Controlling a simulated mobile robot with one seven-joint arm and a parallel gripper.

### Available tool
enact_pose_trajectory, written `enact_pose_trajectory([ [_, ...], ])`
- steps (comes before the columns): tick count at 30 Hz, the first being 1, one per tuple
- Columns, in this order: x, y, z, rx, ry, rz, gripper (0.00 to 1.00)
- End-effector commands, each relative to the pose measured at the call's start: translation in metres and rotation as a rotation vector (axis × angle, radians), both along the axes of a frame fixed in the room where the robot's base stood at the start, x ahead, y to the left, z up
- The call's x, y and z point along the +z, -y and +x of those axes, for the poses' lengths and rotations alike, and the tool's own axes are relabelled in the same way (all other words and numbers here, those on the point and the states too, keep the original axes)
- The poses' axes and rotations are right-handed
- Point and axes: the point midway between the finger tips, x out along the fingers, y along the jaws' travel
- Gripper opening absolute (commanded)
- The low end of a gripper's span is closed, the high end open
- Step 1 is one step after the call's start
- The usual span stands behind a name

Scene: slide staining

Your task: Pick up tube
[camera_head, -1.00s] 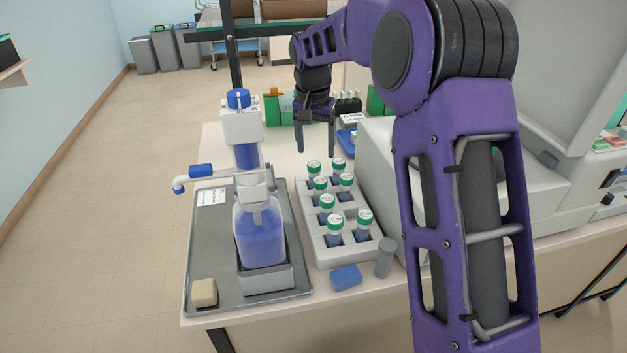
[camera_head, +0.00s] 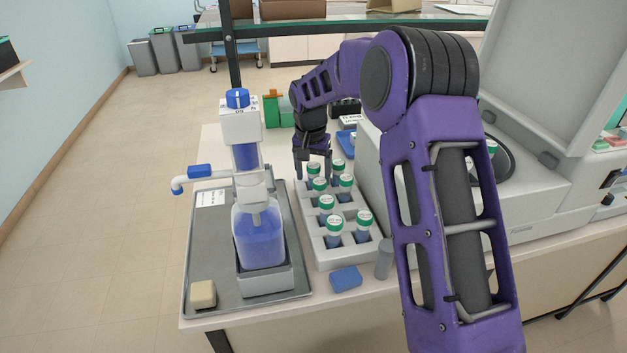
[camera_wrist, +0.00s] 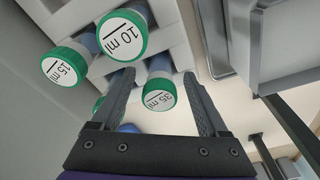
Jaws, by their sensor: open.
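Several tubes with green caps and blue contents stand in a white rack (camera_head: 345,258) in the middle of the head view. My gripper (camera_head: 313,176) is open over the far left end of the rack, and a green-capped tube (camera_head: 313,168) shows between its fingers. In the wrist view, my open gripper (camera_wrist: 158,76) has its fingers on either side of a tube labelled 35 ml (camera_wrist: 159,95), with visible gaps. Tubes labelled 10 ml (camera_wrist: 122,34) and 15 ml (camera_wrist: 68,64) are beside it. Another green cap (camera_wrist: 98,104) is partly hidden behind the left finger.
A blue-topped dispenser bottle (camera_head: 259,235) stands on a metal tray (camera_head: 213,255) left of the rack. A blue block (camera_head: 345,278) and a grey cylinder (camera_head: 385,258) are in front of it. A large grey machine (camera_head: 540,190) is close on the right.

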Motion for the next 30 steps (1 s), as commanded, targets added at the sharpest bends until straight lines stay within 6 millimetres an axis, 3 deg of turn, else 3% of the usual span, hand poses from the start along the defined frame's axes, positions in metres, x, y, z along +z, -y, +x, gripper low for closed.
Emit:
enact_pose_trajectory([
  [2,0.0,0.0,0.0,0.0,0.0,0.0,0.68],
  [13,0.0,0.0,0.0,0.0,0.0,-0.001,0.02],
  [23,0.003,0.0,0.0,0.0,0.001,0.0,0.0],
  [30,0.039,0.0,0.001,0.0,0.005,0.0,0.0],
])
